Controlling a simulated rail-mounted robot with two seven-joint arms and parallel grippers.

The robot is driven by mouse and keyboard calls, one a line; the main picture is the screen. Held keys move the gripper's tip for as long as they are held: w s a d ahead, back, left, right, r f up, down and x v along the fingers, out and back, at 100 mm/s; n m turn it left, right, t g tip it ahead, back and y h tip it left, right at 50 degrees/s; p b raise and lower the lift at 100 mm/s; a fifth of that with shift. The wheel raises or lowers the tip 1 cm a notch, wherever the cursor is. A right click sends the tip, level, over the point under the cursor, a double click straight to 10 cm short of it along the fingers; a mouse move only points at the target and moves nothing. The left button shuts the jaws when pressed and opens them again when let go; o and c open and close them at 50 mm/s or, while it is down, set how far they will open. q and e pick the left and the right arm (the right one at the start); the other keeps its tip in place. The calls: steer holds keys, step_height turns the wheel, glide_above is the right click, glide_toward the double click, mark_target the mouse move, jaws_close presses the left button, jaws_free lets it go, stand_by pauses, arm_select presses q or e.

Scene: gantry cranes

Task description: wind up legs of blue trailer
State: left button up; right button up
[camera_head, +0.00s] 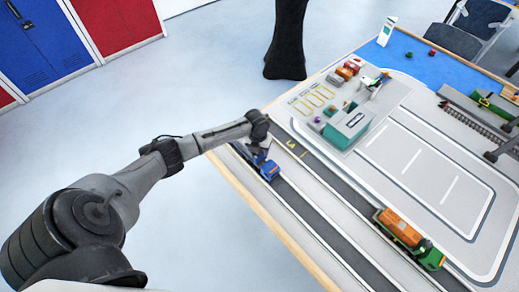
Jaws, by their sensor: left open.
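A small blue vehicle (269,171) stands on the dark road strip near the table's left edge. More blue parts show just behind it, under my gripper. I cannot tell whether they are the blue trailer, and its legs are too small or hidden to make out. My left gripper (258,148) reaches in from the left, pointing down over these blue parts. It is open, but its fingers are small and hard to separate from the vehicle, so contact cannot be told. My right gripper is not in view.
A green truck with an orange load (400,228) stands farther right on the road. A grey-green building (347,125) and small coloured blocks stand behind. Rails with a dark crane structure (470,119) lie at the right. The marked yard (425,165) is clear.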

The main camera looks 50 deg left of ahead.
arm_select(q)
steer(key=shift+c, duration=0.4)
steer(key=c, duration=0.9)
steer(key=shift+o, duration=0.2)
